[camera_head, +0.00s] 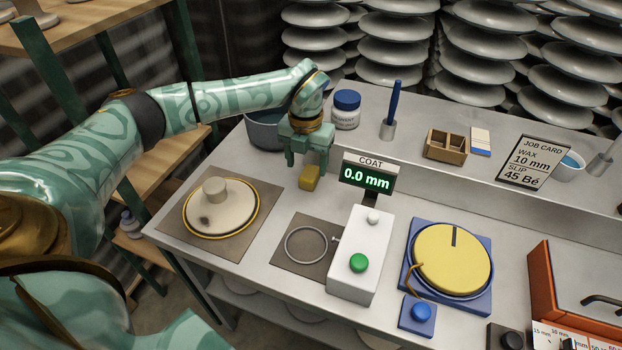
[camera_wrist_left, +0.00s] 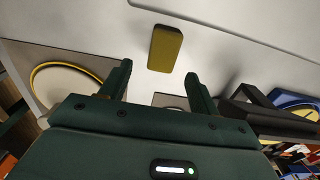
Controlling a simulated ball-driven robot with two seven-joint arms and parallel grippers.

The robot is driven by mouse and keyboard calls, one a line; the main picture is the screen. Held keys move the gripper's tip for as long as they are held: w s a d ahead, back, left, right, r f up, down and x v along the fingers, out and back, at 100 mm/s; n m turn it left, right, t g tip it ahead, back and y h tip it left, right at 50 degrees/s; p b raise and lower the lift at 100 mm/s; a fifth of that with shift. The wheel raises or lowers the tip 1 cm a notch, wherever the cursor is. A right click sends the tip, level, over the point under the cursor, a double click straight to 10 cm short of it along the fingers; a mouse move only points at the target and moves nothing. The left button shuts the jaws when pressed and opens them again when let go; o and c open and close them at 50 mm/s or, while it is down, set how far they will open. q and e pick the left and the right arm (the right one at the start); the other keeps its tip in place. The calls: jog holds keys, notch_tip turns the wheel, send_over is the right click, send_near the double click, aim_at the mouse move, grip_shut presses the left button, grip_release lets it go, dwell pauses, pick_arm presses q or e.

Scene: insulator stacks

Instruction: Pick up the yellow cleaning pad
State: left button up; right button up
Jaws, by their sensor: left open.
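The yellow cleaning pad (camera_head: 310,177) is a small yellow block on the grey bench, near the raised back shelf. In the left wrist view the pad (camera_wrist_left: 165,49) lies ahead of the fingertips, between their lines and apart from both. My left gripper (camera_head: 308,158) points down just above and behind the pad in the head view. Its two green fingers (camera_wrist_left: 158,80) are spread open with nothing between them. My right gripper does not show in either view.
A display (camera_head: 367,177) reading 0.0 mm stands close right of the pad, above a white box (camera_head: 350,270) with a green button. A round disc (camera_head: 222,210) lies left. A grey pot (camera_head: 263,133) and white jar (camera_head: 346,112) stand behind. A yellow-topped turntable (camera_head: 450,262) is right.

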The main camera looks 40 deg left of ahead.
aim_at(308, 175)
pick_arm(q)
jog(key=f+b, duration=0.2)
jog(key=f, duration=0.3)
jog(key=shift+w+f, duration=0.1)
jog(key=shift+w, duration=0.1)
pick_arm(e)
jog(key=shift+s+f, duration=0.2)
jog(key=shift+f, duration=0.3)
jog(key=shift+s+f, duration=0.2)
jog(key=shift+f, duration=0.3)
pick_arm(q)
jog(key=c, duration=1.1)
jog(key=shift+o, duration=0.2)
jog(key=shift+r, duration=0.2)
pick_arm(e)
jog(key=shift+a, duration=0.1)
